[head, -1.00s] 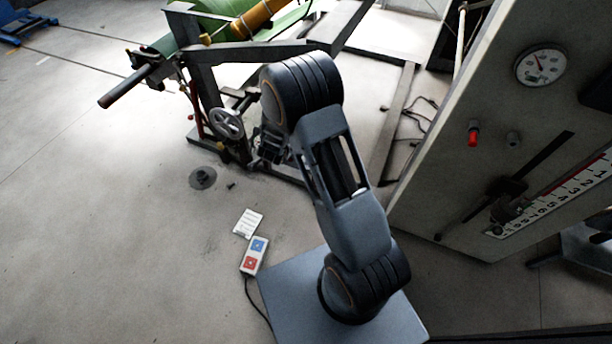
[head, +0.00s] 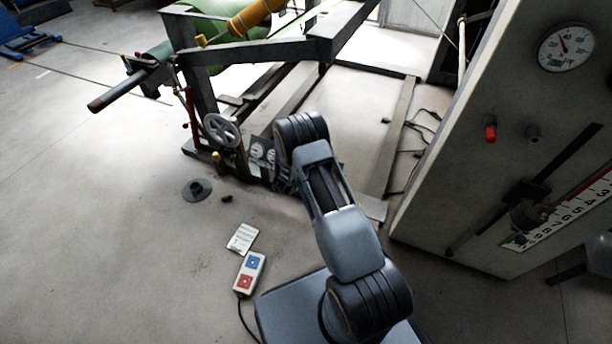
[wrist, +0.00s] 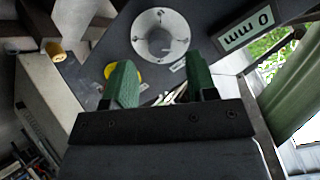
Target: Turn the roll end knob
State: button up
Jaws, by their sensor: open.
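A round pale dial ring with tick marks and a grey centre, which looks like the roll end knob (wrist: 160,37), shows at the top of the wrist view on a dark panel (wrist: 112,38). A plate reading "0 mm" (wrist: 246,29) is to its right. My gripper (wrist: 161,82) is open, its two green fingers apart below the dial in the picture. I see nothing held between them, and they look clear of the dial. In the head view my arm hides the gripper, and I cannot make out the knob there.
A yellow disc (wrist: 124,74) lies partly behind the left finger. In the head view a spoked handwheel (head: 221,130) stands on the roll stand's frame (head: 200,88). A tall grey panel with a gauge (head: 566,47) is at right. A pendant (head: 250,273) lies on the floor.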

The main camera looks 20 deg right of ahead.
jog(key=shift+b+x, duration=0.5)
jog(key=shift+x, duration=1.3)
jog(key=shift+c, duration=0.5)
jog(key=c, duration=0.8)
